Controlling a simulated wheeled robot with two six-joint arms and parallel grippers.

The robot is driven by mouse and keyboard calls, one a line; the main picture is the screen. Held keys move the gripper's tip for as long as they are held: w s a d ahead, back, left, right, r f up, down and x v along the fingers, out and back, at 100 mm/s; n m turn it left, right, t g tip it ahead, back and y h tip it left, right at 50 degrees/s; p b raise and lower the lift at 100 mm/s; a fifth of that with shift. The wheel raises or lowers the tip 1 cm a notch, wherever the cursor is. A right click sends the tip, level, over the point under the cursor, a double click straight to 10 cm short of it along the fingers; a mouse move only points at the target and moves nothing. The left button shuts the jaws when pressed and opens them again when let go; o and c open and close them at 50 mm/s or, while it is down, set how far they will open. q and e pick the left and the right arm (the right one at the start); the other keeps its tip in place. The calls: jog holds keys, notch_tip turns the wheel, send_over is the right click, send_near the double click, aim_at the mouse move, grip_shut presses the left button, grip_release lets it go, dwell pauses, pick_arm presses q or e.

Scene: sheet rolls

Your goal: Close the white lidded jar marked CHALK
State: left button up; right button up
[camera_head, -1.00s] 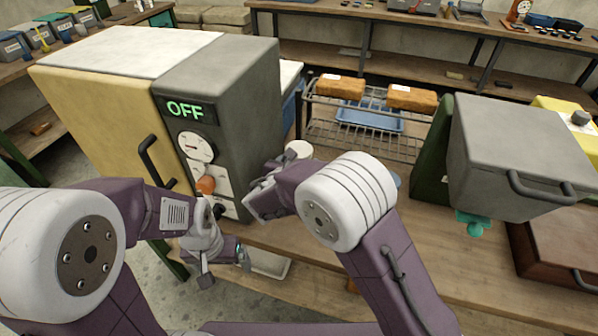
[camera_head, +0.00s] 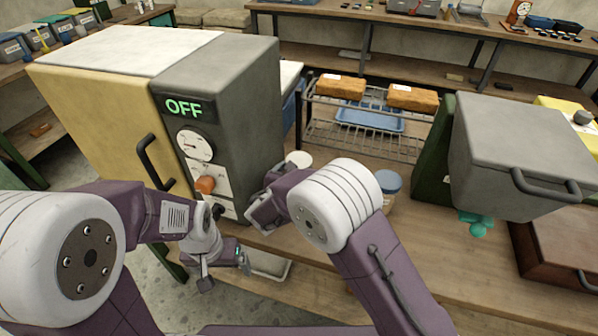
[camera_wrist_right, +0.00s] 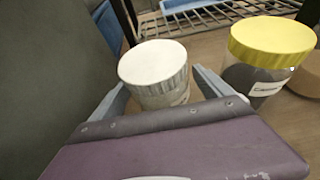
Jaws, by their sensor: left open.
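The jar with a white lid (camera_wrist_right: 152,62) stands upright in the right wrist view, its lid on top and its ribbed side below. I cannot read its label or tell how tightly the lid sits. In the head view its white lid (camera_head: 299,159) shows behind my right gripper, beside the grey oven front. My right gripper (camera_wrist_right: 160,92) is open, its two fingers on either side of the jar, with a gap at the right finger. My left gripper (camera_head: 226,270) is open and empty, low in front of the bench edge.
A yellow-lidded jar (camera_wrist_right: 268,58) stands right of the white-lidded one. A blue-lidded jar (camera_head: 387,183) stands beside my right arm. The oven (camera_head: 235,110) reading OFF is close on the left. A wire rack (camera_head: 360,142) with loaves stands behind; a grey box (camera_head: 520,150) is at right.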

jog(key=shift+r, duration=0.15)
jog(key=p+v, duration=0.1)
jog(key=v, duration=1.1)
jog(key=shift+d+r, duration=0.1)
jog(key=s+d+m+g+h+p, duration=0.4)
jog(key=d+m+g, duration=0.4)
jog(key=d, duration=0.6)
jog(key=s+d+m+g+y+p, duration=0.2)
jog(key=s+m, duration=0.4)
jog(key=m, duration=0.6)
jog(key=s+d+r+m+g+y+p, duration=0.1)
jog(key=s+d+m+y+p, duration=0.4)
jog(key=m, duration=0.7)
jog(key=shift+s+m+g+y, duration=0.4)
jog(key=shift+s+y, duration=0.05)
jog(key=shift+y, duration=0.25)
